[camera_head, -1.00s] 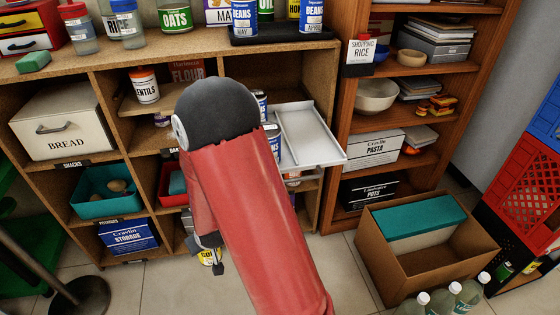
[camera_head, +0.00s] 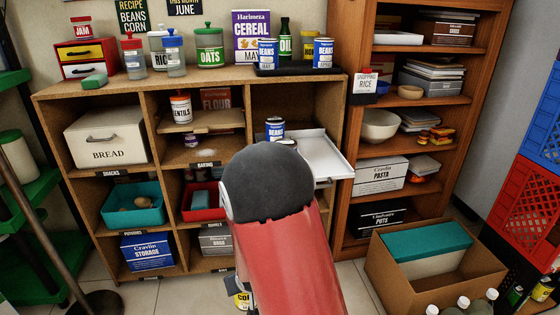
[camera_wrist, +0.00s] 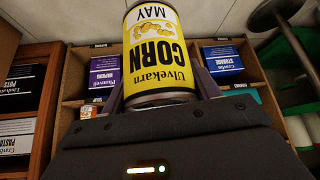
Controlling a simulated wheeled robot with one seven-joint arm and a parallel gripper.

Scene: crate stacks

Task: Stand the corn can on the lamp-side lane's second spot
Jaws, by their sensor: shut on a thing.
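The corn can (camera_wrist: 160,60) has a yellow label with "CORN MAY". It fills the middle of the wrist view, upside down in that picture, between the two fingers of my gripper (camera_wrist: 160,88), which is shut on it. In the head view a bit of the yellow can (camera_head: 241,299) shows low beside my red arm, near floor height. A white pull-out tray (camera_head: 330,158) sticks out of the right shelf bay. A blue beans can (camera_head: 275,127) stands on its left side, with another can top (camera_head: 287,142) in front. My arm hides the rest of that lane.
A dark riser (camera_head: 295,70) with beans cans stands on the shelf top. A cardboard box (camera_head: 405,280) and bottles (camera_head: 463,303) stand on the floor at right. A pole with a round dark base (camera_head: 97,303) stands at left. The tray's right part looks empty.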

